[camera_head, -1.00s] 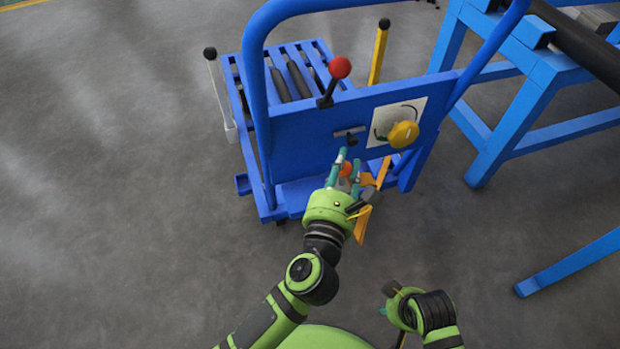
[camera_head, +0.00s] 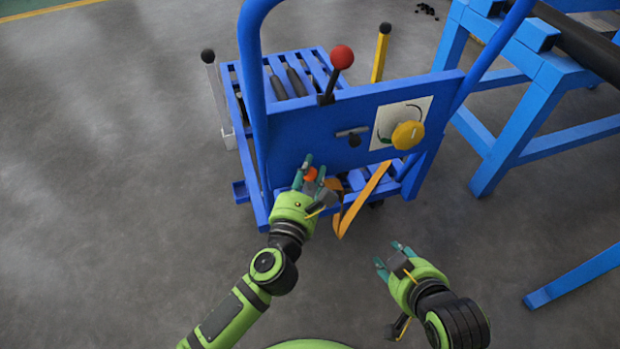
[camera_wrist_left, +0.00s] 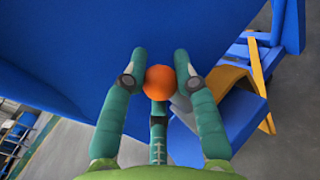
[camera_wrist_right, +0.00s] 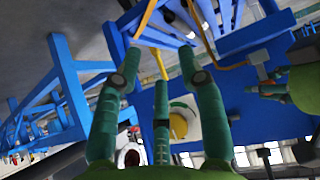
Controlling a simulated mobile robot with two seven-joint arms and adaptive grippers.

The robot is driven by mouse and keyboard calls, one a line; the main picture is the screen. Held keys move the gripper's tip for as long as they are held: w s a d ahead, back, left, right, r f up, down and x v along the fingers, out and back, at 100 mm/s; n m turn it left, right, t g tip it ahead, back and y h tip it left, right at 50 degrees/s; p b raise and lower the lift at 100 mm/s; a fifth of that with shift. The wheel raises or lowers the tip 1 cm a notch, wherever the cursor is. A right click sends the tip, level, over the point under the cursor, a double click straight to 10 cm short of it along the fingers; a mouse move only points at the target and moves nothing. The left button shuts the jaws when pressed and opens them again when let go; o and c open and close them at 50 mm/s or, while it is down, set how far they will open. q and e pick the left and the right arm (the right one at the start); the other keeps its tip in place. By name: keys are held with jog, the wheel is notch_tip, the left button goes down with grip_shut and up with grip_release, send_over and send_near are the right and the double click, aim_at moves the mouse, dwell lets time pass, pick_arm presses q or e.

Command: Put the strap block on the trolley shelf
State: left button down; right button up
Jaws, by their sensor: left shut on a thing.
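My left gripper (camera_head: 308,172) is shut on an orange ball (camera_wrist_left: 160,82), which also shows in the head view (camera_head: 310,174). A grey block (camera_wrist_left: 185,108), apparently the strap block, sits beside the ball, partly hidden by the fingers. An orange strap (camera_head: 345,212) hangs by it in a bent loop and reaches up right towards the trolley; its attachment is unclear. The gripper is in front of the trolley's blue upright panel (camera_head: 290,130). Behind the panel is a slatted shelf (camera_head: 318,68), and a lower blue deck (camera_head: 355,180) shows under it. My right gripper (camera_head: 390,260) is open and empty.
A red-knobbed lever (camera_head: 342,57) and a yellow knob (camera_head: 408,135) stick out from the panel. Black-topped grey (camera_head: 211,80) and yellow (camera_head: 380,55) posts flank the shelf. A blue frame (camera_head: 530,110) stands right. The floor at left (camera_head: 100,190) is clear.

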pick_arm(q)
jog(key=shift+f, duration=0.5)
pick_arm(e)
jog(key=w+r+t, duration=0.1)
jog(key=w+a+r+t, duration=0.1)
jog(key=w+a+r+t+y, duration=0.1)
jog(key=shift+w+r, duration=0.1)
jog(key=shift+r, duration=0.3)
pick_arm(q)
jog(key=shift+f+b, duration=0.15)
jog(key=shift+b, duration=0.2)
jog(key=c, duration=1)
grip_release()
jog(key=shift+o, duration=0.2)
pick_arm(e)
jog(key=shift+w+a+r+t, duration=0.1)
jog(key=shift+w+r+t, duration=0.2)
jog(key=shift+r, duration=0.15)
